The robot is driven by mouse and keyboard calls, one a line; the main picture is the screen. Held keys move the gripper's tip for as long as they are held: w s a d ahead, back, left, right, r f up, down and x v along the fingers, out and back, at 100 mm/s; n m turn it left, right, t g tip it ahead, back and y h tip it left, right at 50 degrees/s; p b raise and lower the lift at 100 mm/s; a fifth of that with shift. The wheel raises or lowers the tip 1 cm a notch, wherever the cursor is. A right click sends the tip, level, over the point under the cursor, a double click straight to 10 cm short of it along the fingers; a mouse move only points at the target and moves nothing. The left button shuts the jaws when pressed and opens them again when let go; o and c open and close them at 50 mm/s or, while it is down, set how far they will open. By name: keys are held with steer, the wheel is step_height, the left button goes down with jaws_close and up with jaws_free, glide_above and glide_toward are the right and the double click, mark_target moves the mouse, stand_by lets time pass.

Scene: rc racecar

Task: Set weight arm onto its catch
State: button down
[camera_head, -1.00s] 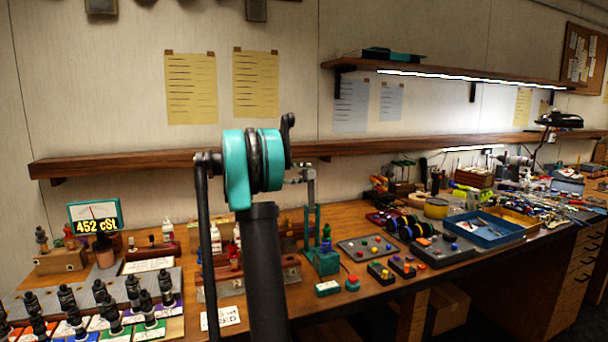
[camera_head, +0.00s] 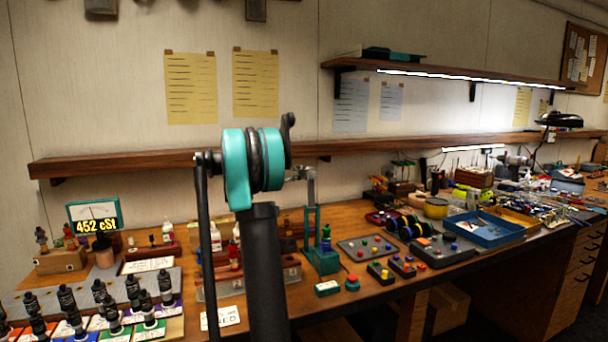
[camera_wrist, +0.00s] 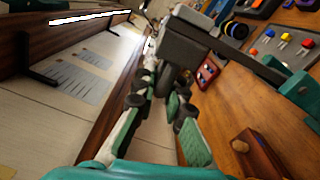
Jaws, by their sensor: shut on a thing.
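In the wrist view the bar (camera_wrist: 252,62) runs from a dark grey block (camera_wrist: 183,48) to the teal stand's upper part (camera_wrist: 298,92) at right. My gripper (camera_wrist: 163,100) is shut on the weight arm at a short dark stem (camera_wrist: 166,82) under the block, between its two padded fingers. In the head view my teal and black arm joint hides most of the gripper. I cannot make out the catch clearly.
A red button (camera_head: 352,284), a board with coloured knobs (camera_head: 368,247) and a blue tray (camera_head: 484,229) lie right of the stand. Dark-capped bottles (camera_head: 66,300) crowd the left. A wooden shelf (camera_head: 420,143) runs along the wall behind.

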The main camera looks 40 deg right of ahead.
mark_target(313, 171)
steer(key=shift+s+a+r+m, duration=0.2)
steer(key=shift+s+r+m, duration=0.3)
steer(key=shift+s+m, duration=0.15)
steer(key=s+m, duration=0.2)
steer(key=s+a+r+m, duration=0.1)
steer(key=s+m, duration=0.3)
steer(key=shift+s+a+r, duration=0.2)
steer(key=shift+s+a, duration=0.1)
steer(key=shift+s, duration=0.05)
steer(key=s+a+f+m, duration=0.2)
steer(key=s+f+m, duration=0.3)
steer(key=s+m, duration=0.3)
steer(key=shift+s+a+f, duration=0.15)
steer(key=shift+s+f, duration=0.25)
steer(key=shift+s, duration=0.5)
steer(key=shift+f+m, duration=0.1)
steer(key=shift+m, duration=0.15)
steer(key=c, duration=1.7)
jaws_free()
steer(key=shift+s, duration=0.1)
steer(key=shift+c, duration=0.2)
steer(key=shift+o, duration=0.7)
